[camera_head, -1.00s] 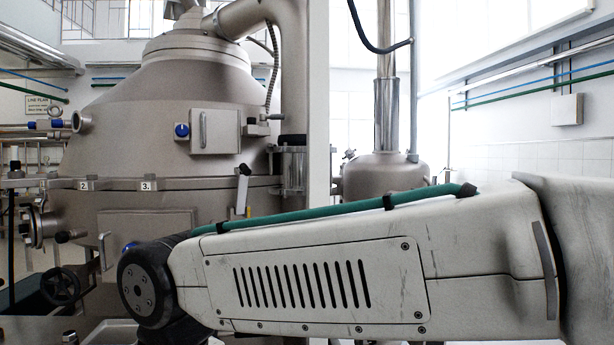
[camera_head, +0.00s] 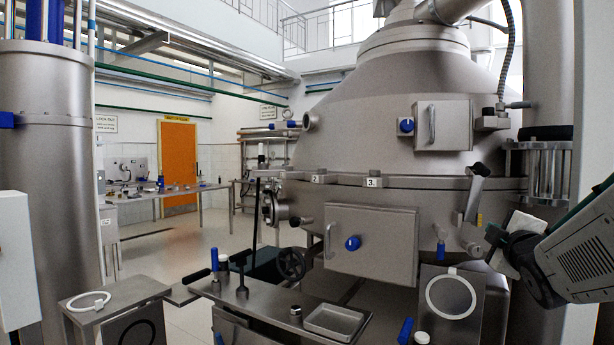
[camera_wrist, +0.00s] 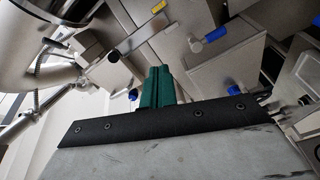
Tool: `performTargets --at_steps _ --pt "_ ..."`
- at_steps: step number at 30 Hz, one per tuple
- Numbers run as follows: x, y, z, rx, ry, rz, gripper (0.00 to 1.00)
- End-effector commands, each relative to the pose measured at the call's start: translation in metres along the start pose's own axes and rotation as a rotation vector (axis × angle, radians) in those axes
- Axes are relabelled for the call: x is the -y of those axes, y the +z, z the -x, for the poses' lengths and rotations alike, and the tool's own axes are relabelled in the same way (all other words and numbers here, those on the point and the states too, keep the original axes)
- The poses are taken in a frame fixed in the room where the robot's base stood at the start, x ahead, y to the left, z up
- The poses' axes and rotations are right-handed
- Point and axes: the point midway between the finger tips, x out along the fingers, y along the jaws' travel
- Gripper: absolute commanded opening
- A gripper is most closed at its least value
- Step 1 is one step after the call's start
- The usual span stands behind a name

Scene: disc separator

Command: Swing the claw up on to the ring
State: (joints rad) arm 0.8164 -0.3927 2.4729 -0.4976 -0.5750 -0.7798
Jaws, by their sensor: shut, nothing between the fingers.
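The claw (camera_head: 473,198) is a narrow grey bar with a black end, at the right front of the separator in the head view. It is tilted, with its black end uppermost, overlapping the ring's height. I cannot tell whether it touches the ring (camera_head: 418,183), the flange band around the bowl. The claw also shows in the wrist view (camera_wrist: 138,40), with its black end towards the fingers and a yellow patch near its other end. My gripper (camera_wrist: 157,70) shows two green fingers closed together, empty, below the claw in that picture and seemingly apart from it.
A grey box with a blue knob (camera_head: 378,250) juts from the separator left of the claw. A bench with a shallow tray (camera_head: 335,320) stands in front. A panel with a white ring (camera_head: 451,297) stands below the claw. Open floor lies at the left.

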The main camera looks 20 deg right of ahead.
Motion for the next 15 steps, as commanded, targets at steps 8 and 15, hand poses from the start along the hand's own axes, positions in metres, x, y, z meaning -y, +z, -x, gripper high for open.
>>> performTargets --at_steps 8,15 --pt "-0.057 0.028 0.007 -0.14 0.281 0.293 0.0" --pt "-0.068 0.026 0.0 -0.171 0.327 0.34 0.0"
